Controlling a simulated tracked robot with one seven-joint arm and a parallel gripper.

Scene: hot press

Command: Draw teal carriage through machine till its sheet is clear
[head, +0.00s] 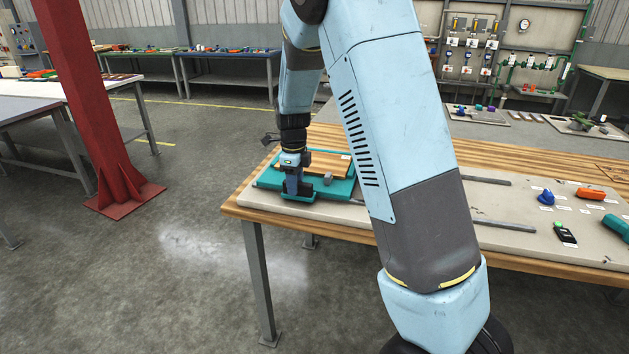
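The teal carriage (341,189) lies at the left end of the workbench in the head view, flat on a pale base plate. A wood-coloured sheet (325,163) lies on it. My gripper (293,189) points down at the carriage's near left edge, by a small teal part (299,197) that sticks out there. The fingers are small and partly hidden, so I cannot tell whether they are open or touch that part. No machine body is clearly seen; my arm covers the middle of the bench.
Grey rails (505,225) run along the base plate to the right of my arm. A blue object (546,197), an orange object (591,194) and a dark handheld device (565,234) lie on the right. A red column (95,100) stands left, with open floor between it and the bench.

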